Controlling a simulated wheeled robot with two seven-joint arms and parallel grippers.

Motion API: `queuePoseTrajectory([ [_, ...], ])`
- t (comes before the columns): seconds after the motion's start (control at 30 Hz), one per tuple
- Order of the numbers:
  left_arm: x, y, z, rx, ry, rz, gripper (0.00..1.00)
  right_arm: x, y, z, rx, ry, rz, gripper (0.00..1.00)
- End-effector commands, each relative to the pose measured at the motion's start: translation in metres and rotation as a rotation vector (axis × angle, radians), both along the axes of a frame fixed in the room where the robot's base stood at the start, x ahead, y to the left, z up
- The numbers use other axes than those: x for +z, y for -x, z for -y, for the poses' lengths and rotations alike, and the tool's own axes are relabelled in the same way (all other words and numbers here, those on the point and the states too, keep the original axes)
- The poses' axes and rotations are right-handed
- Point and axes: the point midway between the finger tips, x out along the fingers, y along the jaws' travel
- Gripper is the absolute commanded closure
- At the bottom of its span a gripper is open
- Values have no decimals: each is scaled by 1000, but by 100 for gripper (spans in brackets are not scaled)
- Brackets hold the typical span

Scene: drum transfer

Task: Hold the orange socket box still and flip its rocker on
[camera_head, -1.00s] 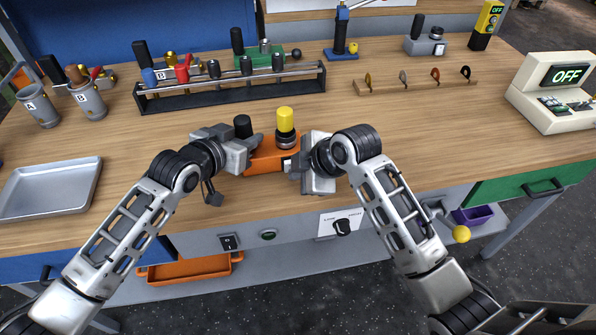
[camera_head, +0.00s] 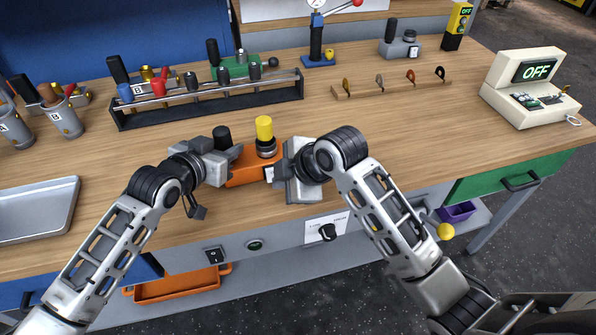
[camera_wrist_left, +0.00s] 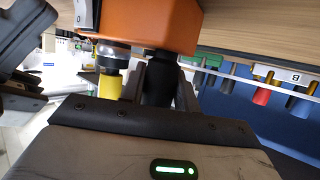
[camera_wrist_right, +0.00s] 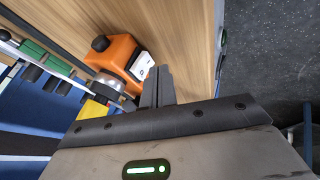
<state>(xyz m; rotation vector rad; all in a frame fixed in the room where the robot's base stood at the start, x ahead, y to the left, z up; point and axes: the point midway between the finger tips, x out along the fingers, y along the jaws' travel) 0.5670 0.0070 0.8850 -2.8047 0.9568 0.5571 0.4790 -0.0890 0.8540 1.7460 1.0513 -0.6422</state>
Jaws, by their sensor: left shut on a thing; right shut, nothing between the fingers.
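The orange socket box (camera_head: 252,168) sits on the bench near the front edge. It carries a black post (camera_head: 222,138) and a yellow-topped round part (camera_head: 264,130). My left gripper (camera_head: 232,154) is shut on the black post, which shows between its fingers in the left wrist view (camera_wrist_left: 160,78). My right gripper (camera_head: 279,168) is shut and empty at the box's right end. In the right wrist view its fingertips (camera_wrist_right: 162,70) are close beside the white rocker (camera_wrist_right: 142,66); I cannot tell whether they touch. Which way the rocker is tipped is unclear.
A black rack (camera_head: 205,100) with several handles stands behind the box. A metal tray (camera_head: 38,208) lies at the left. A wooden strip with hooks (camera_head: 390,90) and a cream console (camera_head: 530,90) reading OFF stand to the right. The bench between is clear.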

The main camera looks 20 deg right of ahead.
Motion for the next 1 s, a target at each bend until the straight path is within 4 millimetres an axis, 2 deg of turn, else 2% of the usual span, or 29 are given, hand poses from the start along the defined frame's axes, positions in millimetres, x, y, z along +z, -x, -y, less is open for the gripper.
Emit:
queuePoseTrajectory([
  [0.1,-2,1,1,-1,0,-3,100,3,27,0,4,2,0,100],
  [0.3,-2,1,0,-1,0,-3,100,45,44,19,2,3,3,100],
  [0.53,-2,1,0,-1,-1,-3,100,76,61,33,2,1,1,100],
  [0.7,-1,1,0,-1,-1,-3,100,84,66,36,1,0,-3,100],
  [1.0,-1,0,0,0,0,-2,100,84,66,36,1,0,-4,100],
])
